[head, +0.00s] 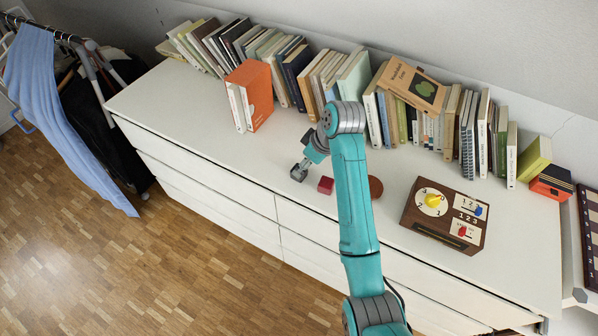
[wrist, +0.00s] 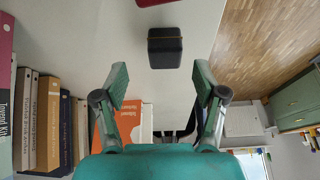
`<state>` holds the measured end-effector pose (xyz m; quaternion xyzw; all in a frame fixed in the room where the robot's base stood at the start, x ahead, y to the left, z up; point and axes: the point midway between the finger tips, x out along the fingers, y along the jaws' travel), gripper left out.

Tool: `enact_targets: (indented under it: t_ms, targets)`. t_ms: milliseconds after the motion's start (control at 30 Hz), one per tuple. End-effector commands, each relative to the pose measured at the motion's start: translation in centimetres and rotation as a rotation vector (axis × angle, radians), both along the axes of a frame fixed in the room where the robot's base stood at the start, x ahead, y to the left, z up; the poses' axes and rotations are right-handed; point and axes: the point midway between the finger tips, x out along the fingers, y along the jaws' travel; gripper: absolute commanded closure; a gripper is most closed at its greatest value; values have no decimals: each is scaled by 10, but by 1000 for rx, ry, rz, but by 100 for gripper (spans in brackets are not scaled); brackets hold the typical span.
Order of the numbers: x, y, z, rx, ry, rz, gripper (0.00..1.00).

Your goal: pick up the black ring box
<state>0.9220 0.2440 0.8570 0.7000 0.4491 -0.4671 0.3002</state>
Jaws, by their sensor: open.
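The black ring box (wrist: 165,47) is a small dark cube on the white dresser top, ahead of my fingertips in the wrist view. In the head view a small dark block (head: 298,174), which looks like the same box, shows right at the end of my gripper (head: 306,163). My gripper, also in the wrist view (wrist: 160,78), is open, with its two green fingers spread apart. Nothing is between the fingers, and the box lies beyond them, roughly centred. The head view does not show clearly whether they touch.
A red cube (head: 326,185) sits just right of the box, with a reddish-brown round thing (head: 376,187) partly behind my arm. A brown dial box (head: 445,213) stands farther right. Orange books (head: 257,92) and a book row line the back. The dresser top (head: 190,120) is clear at left.

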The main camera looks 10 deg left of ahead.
Motion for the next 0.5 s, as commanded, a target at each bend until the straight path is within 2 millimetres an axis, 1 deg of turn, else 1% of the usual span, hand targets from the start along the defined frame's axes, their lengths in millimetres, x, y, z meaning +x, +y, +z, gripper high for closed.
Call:
enact_targets:
  t_ms: [200,300,500]
  targets:
    - [-1,15,-28,-1,4,2,29]
    - [2,19,-38,-1,4,0,29]
    - [3,21,-44,-1,1,0,29]
